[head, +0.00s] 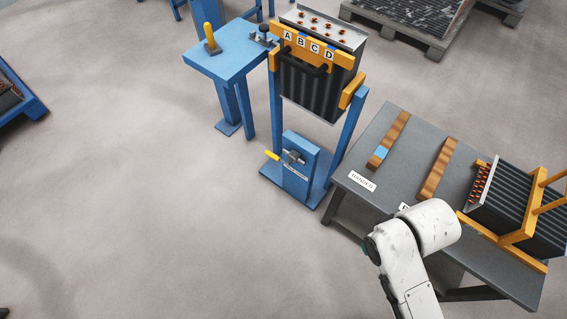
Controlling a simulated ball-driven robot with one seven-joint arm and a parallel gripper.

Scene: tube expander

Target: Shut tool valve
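A small grey valve (293,157) with a yellow lever (272,155) sits on a blue box (300,175) at the foot of the blue stand. The lever points out to the left, roughly level. A label below the valve is too small to read. A yellow-handled tool (211,38) stands upright on the blue side table (228,62), with a dark fitting (264,36) near the table's right end. My white arm shows at the bottom right, well apart from the valve. My gripper is not visible.
A finned unit (318,85) marked A to D hangs in the blue stand. A grey table (395,170) at right holds wooden strips (437,168) and another finned unit (515,205) in a yellow frame. The floor (150,190) left of the stand is clear.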

